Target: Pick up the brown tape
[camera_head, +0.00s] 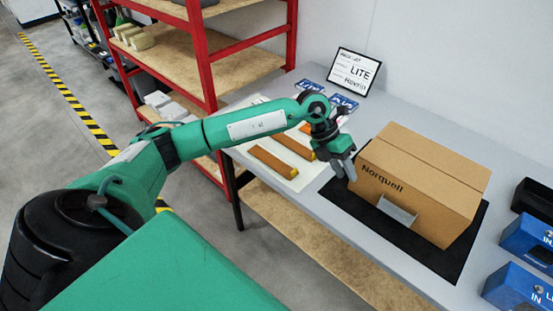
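No roll of tape can be clearly made out. Several long brown-orange pieces, such as the front one (273,164) and the one behind it (294,147), lie on a white sheet at the table's left end; I cannot tell if one is the brown tape. My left gripper (345,171) points down beside the left end of a brown cardboard box (428,170) marked "Norquell". Its two grey fingers look slightly apart, with nothing seen between them. It is to the right of the brown pieces.
The box stands on a black mat (452,262) on the grey table (320,222), with a small grey piece (397,210) at its front. Blue bins (520,290) line the right edge. A sign (354,72) stands at the back. A red shelf rack (205,60) is at the left.

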